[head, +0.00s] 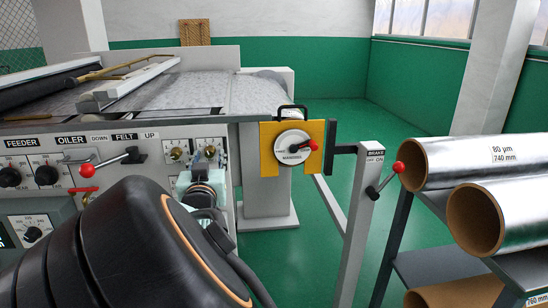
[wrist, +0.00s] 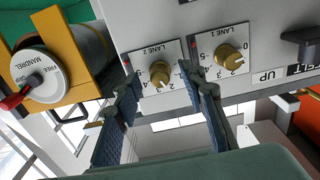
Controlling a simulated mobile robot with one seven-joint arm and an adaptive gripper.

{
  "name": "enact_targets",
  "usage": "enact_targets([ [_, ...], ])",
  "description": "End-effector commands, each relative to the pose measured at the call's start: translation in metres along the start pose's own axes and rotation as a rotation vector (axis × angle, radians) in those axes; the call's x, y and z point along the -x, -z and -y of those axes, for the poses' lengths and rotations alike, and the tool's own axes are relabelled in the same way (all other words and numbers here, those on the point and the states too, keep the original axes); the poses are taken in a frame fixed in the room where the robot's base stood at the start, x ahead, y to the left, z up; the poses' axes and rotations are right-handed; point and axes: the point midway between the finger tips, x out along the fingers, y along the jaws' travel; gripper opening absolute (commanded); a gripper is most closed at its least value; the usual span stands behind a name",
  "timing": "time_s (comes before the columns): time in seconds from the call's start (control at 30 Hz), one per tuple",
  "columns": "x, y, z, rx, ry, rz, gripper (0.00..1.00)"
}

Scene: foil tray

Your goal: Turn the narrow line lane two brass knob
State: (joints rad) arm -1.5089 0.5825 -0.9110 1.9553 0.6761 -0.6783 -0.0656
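The lane two brass knob (wrist: 159,75) sits on its small white dial plate, marked LANE 2, upside down in the wrist view. In the head view it shows (head: 210,152) partly behind my gripper. My gripper (wrist: 162,80) is open, its two dark fingers on either side of this knob in the picture. I see no clear contact; how deep the fingertips reach is hard to tell. The lane one brass knob (wrist: 229,57) is beside it, just past the right finger in the wrist view, and also shows in the head view (head: 177,153).
A yellow mandrel bracket (head: 265,150) with a round dial and red-tipped handle stands right of the panel. The felt lever (head: 134,156) and red-knobbed oiler lever (head: 87,171) stick out at left. A brake lever (head: 398,168) and foil rolls (head: 475,160) are farther right.

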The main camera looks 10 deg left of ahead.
Motion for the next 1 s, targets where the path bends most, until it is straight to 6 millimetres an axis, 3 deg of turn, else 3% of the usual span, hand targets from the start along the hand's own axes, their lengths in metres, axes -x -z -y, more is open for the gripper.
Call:
enact_targets([
  [0.2,-0.0142,-0.0003,-0.0003,0.001,0.000,0.000,0.38],
  [0.47,-0.0149,0.0001,-0.0004,0.001,0.000,0.001,0.38],
  [0.8,-0.0147,0.0001,-0.0003,0.001,0.000,0.000,0.01],
  [1.0,-0.0147,0.0006,-0.0004,0.007,0.000,0.001,0.00],
])
